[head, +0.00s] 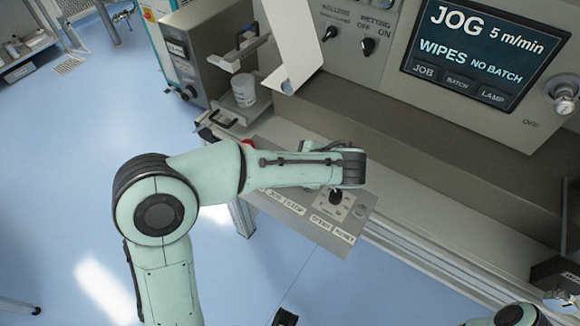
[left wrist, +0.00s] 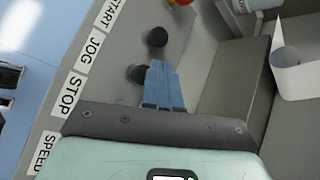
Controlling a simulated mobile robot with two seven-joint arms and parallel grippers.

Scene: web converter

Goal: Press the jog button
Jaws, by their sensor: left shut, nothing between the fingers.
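The sloped control panel (head: 352,232) shows its JOG label (head: 275,197) in the head view, but my left forearm covers the buttons behind it. In the left wrist view, the JOG label (left wrist: 92,48) lies in line with a black round button (left wrist: 137,74), the jog button. The start button (left wrist: 157,37) is beyond it. My left gripper (left wrist: 162,66) is shut and empty, its blue fingers right beside the jog button; I cannot tell whether they touch it. A dark part at the head view's bottom edge may be my right gripper (head: 285,318), mostly cut off.
A black speed knob (head: 336,196) stands by my left wrist. A red button (head: 248,143) is behind my forearm. The screen (head: 485,52) reads JOG 5 m/min. Open blue floor (head: 60,180) is at left.

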